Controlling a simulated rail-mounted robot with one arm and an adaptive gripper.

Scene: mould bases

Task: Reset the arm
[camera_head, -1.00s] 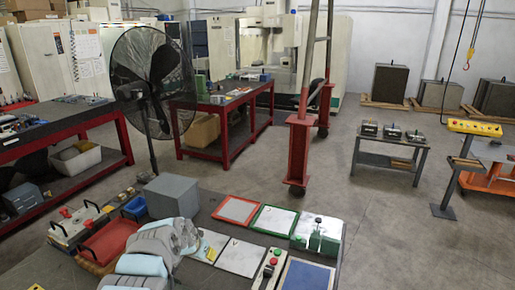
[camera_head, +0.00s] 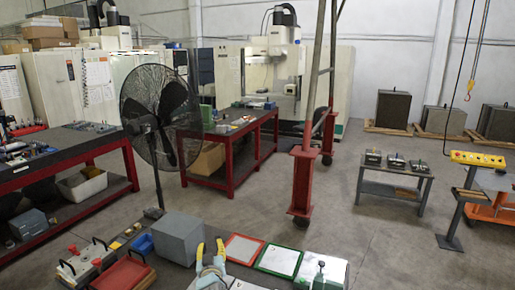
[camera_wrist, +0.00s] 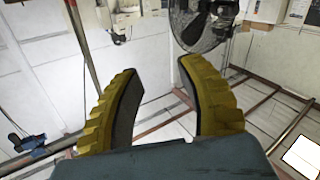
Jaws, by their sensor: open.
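In the wrist view my gripper (camera_wrist: 158,70) shows two yellow ribbed fingers with dark inner pads. They stand well apart, and nothing is between them, so it is open and empty. In the head view my gripper (camera_head: 210,250) is at the bottom middle, just right of a grey block (camera_head: 179,238) on the near table. Most of my arm is out of the frame there. Whether the gripper touches anything on the table cannot be told.
The near table holds a red tray (camera_head: 122,273), a red-framed panel (camera_head: 243,249) and a green-framed panel (camera_head: 279,257). A black fan (camera_head: 160,112) stands behind it. A red post (camera_head: 302,180) rises beyond.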

